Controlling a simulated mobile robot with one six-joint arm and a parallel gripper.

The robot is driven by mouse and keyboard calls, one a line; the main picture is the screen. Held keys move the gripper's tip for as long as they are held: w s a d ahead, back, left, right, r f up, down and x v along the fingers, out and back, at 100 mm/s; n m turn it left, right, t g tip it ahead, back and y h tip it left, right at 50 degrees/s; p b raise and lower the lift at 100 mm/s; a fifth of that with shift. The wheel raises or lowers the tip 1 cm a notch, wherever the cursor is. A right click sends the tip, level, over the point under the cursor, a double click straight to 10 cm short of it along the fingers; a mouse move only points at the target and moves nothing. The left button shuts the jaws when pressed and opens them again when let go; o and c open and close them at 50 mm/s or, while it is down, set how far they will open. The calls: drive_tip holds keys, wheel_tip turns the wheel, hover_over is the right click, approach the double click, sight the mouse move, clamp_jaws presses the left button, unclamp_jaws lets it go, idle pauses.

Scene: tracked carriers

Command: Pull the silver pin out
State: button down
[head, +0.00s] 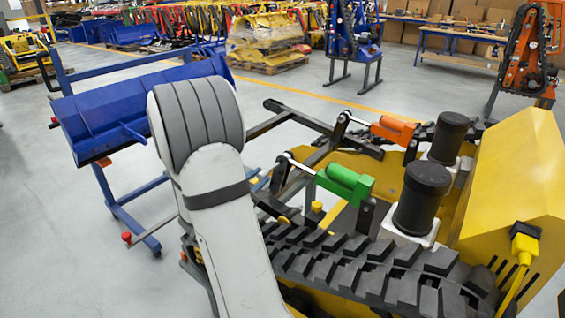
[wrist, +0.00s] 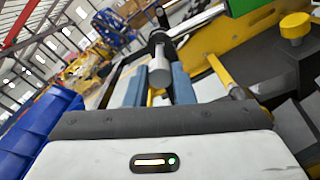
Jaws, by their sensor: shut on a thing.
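The silver pin (wrist: 160,73) shows in the wrist view as a short grey cylinder with a round end. It sits by the dark arm end of the yellow tracked carrier (wrist: 255,62). My gripper (wrist: 155,88) has its two blue-grey fingers on either side of the pin and is shut on it. How far the pin sits in its hole cannot be seen. In the head view the pin and my gripper are hidden behind my own grey and white arm. The carrier (head: 512,180) there has a green cylinder (head: 345,182) and an orange cylinder (head: 393,129).
A blue bucket-like attachment (head: 120,112) on a wheeled blue stand (head: 118,210) is close on the left. A red-knobbed rod (head: 127,237) sticks out near my arm. Black tracks (head: 365,270) lie at right. Grey floor is open behind.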

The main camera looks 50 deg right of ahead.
drive_tip(key=shift+a, duration=0.25)
drive_tip(key=shift+s+a+b, duration=0.15)
drive_tip(key=shift+a+b, duration=0.15)
drive_tip(key=shift+a, duration=1.4)
drive_tip(key=c, duration=1.7)
unclamp_jaws()
drive_tip(key=c, duration=0.5)
